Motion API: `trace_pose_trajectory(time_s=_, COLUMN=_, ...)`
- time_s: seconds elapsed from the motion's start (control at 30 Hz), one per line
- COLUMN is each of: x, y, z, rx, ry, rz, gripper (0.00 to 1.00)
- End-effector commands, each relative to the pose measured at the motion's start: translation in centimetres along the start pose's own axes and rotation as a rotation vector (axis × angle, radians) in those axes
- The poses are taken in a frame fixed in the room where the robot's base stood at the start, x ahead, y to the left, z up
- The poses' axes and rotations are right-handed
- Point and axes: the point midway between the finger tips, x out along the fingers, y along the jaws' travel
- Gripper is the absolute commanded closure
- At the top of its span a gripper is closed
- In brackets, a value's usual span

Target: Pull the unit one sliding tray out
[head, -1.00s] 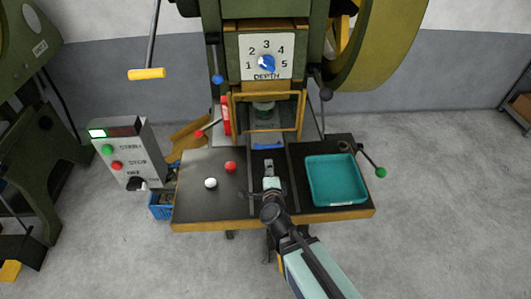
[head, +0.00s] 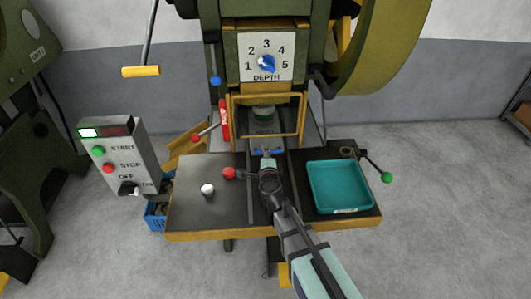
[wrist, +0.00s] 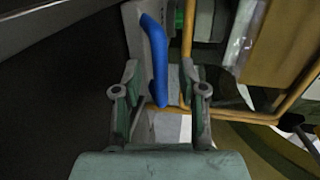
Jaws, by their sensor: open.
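The sliding tray sits in the middle channel of the press table, under the press opening. Its blue handle (head: 281,152) faces the front and is partly hidden by my gripper (head: 266,154) in the head view. In the wrist view the blue handle (wrist: 155,55) passes between the two separated fingers of my gripper (wrist: 160,75). The fingers are open, one on each side of the handle, with gaps visible. The tray body is mostly hidden behind the handle, the gripper and the yellow guard.
A yellow guard frame (head: 233,116) stands around the press opening. A teal bin (head: 338,187) is on the right plate. A red button (head: 229,173) and a white button (head: 208,189) are on the left plate. A control box (head: 117,157) stands at left.

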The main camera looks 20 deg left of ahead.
Motion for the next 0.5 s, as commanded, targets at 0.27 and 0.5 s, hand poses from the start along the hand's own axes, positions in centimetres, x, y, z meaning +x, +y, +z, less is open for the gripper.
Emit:
trace_pose_trajectory(time_s=0.27, x=2.3, y=0.0, z=0.0, rx=0.000, ry=0.000, rz=0.000, gripper=0.59)
trace_pose_trajectory(time_s=0.5, x=2.3, y=0.0, z=0.0, rx=0.000, ry=0.000, rz=0.000, gripper=0.59)
